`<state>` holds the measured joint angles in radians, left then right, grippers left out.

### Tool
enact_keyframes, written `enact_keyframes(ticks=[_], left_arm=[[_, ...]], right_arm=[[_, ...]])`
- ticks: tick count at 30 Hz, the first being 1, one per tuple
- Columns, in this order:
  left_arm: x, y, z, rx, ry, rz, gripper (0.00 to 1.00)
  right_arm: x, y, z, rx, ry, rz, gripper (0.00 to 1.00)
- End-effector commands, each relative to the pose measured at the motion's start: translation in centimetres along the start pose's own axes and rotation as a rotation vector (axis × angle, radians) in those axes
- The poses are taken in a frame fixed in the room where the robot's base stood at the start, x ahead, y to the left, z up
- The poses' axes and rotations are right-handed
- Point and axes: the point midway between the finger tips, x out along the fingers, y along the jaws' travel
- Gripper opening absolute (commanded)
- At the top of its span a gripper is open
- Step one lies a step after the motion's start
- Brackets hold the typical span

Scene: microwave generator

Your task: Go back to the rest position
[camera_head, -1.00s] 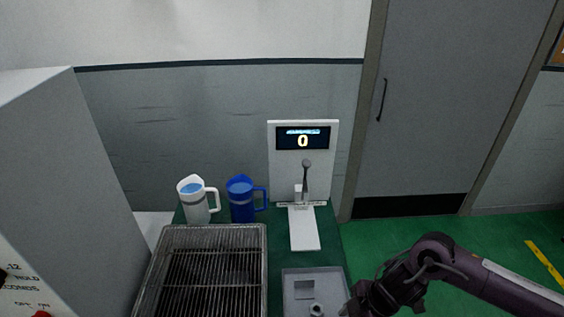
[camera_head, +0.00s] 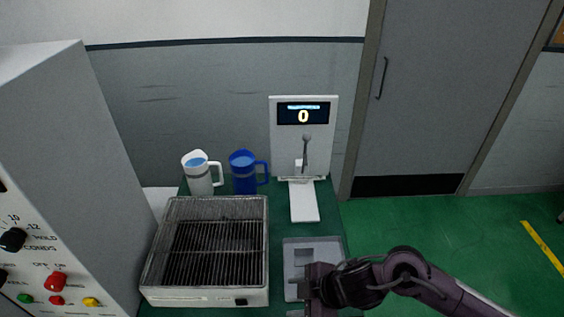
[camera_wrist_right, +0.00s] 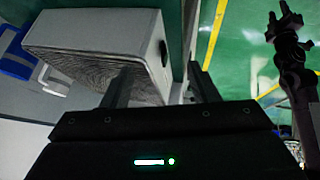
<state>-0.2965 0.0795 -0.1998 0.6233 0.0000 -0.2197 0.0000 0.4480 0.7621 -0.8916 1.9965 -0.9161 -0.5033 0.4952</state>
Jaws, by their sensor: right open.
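My right gripper (camera_head: 308,290) is at the bottom of the head view, pointing left over the grey tray. In the right wrist view my right gripper (camera_wrist_right: 162,85) has its two dark fingers well apart, with nothing held between them. The white box with the wire grill (camera_wrist_right: 100,35) lies beyond the fingers there. A second dark arm, which I take to be my left, shows at the right of the wrist view with its gripper (camera_wrist_right: 284,25) near the top edge; its jaws are too small to judge. It is not in the head view.
The grill box (camera_head: 205,299) is left of my right gripper. The grey tray (camera_head: 297,258) lies under and behind it. A white jug (camera_head: 200,180), a blue jug (camera_head: 243,180) and a white display stand (camera_head: 303,148) are behind. A control cabinet (camera_head: 60,160) stands left. Green floor (camera_head: 420,225) is clear right.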

Motion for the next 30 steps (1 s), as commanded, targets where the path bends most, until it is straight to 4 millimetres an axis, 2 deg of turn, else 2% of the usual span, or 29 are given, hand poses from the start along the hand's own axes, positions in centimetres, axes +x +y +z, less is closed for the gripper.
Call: enact_keyframes(ticks=[1,4,6,8,10,12,17,24,29,30], left_arm=[[0.0,0.0,0.1,0.000,-0.002,0.000,0.36],[0.0,0.1,0.5,0.000,-0.007,0.001,0.36],[0.0,0.1,0.7,0.000,-0.010,0.001,0.36],[0.0,0.1,0.8,0.000,-0.012,0.001,0.36],[0.0,0.1,0.8,0.000,-0.012,0.001,0.36],[0.0,0.1,0.7,0.000,-0.011,0.001,0.36],[0.0,0.1,0.7,0.000,-0.010,0.001,0.36],[0.0,0.1,0.6,0.000,-0.008,0.001,0.36],[0.0,0.1,0.4,0.000,-0.006,0.001,0.36],[0.2,0.1,0.4,0.000,-0.005,0.001,0.36]], right_arm=[[0.2,0.0,-1.6,0.019,0.027,0.039,0.54],[-0.3,1.1,-4.4,0.083,0.063,0.148,0.54],[-1.2,2.1,-5.8,0.170,0.075,0.238,0.54],[-2.5,3.0,-6.1,0.274,0.065,0.316,0.54],[-4.2,3.8,-5.1,0.420,0.028,0.392,0.54],[-6.0,4.0,-3.1,0.566,-0.029,0.442,0.54],[-8.9,2.2,2.0,0.840,-0.169,0.479,0.54],[-11.9,-2.6,7.7,1.141,-0.348,0.446,0.54],[-13.8,-6.2,10.4,1.306,-0.449,0.404,0.54],[-13.5,-7.0,11.0,1.330,-0.469,0.392,0.54]])
